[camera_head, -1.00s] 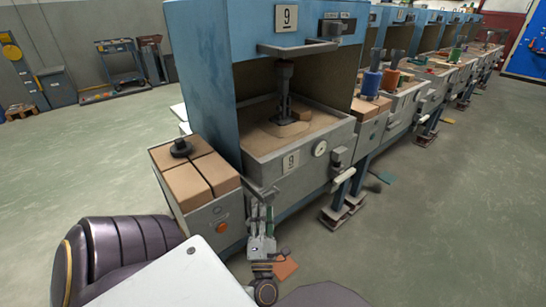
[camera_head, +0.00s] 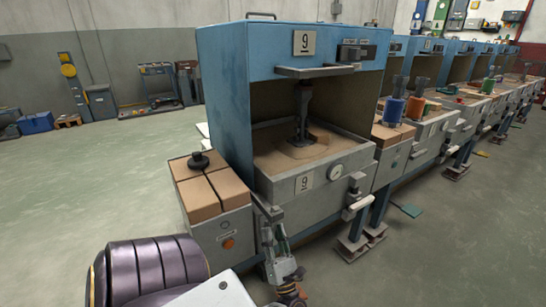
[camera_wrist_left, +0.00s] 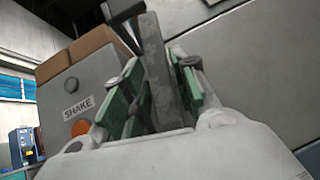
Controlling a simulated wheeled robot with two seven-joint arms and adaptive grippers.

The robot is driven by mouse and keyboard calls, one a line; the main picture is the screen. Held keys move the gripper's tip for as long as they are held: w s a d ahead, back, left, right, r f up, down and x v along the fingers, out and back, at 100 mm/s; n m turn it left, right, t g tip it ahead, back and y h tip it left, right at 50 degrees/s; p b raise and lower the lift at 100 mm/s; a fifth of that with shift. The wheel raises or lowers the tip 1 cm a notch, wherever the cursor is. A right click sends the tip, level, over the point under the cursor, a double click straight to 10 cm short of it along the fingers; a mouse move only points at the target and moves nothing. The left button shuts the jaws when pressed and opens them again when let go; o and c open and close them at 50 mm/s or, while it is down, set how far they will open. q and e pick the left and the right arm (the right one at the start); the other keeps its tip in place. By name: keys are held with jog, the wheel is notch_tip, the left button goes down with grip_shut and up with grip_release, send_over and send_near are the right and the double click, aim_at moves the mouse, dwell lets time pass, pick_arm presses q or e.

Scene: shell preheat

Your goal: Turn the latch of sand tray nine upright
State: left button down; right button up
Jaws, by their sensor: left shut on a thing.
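Sand tray nine (camera_head: 330,165) is a grey metal tray of sand in the blue cabinet, with a "9" plate (camera_head: 304,182) and a round gauge on its front. Its latch (camera_head: 268,209) is a grey metal bar at the tray's front left corner. My left gripper (camera_head: 270,234) is just below that corner. In the left wrist view the green-padded fingers (camera_wrist_left: 150,92) are shut on the grey latch bar (camera_wrist_left: 158,65), which runs between them. The fingers partly hide the bar, so its exact tilt is hard to tell. My right gripper is not in view.
A grey box (camera_head: 222,222) with brown blocks, a black knob and an orange button stands left of the tray; its "SHAKE" label (camera_wrist_left: 78,108) shows in the left wrist view. A handle unit (camera_head: 356,195) sits at the tray's right. More blue stations run right. Open floor lies left.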

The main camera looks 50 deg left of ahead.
pick_arm(q)
jog(key=shift+w+n+g+y, duration=0.1)
jog(key=shift+n+g+y, duration=0.2)
jog(key=shift+n+g, duration=1.1)
jog(key=shift+w+n+g+y, duration=0.1)
jog(key=shift+n+g+y, duration=0.2)
jog(key=shift+n+g, duration=1.1)
jog(key=shift+n, duration=0.5)
jog(key=c, duration=1.3)
grip_release()
jog(key=shift+d+f, duration=0.1)
jog(key=shift+f, duration=0.05)
jog(key=shift+v, duration=5.85)
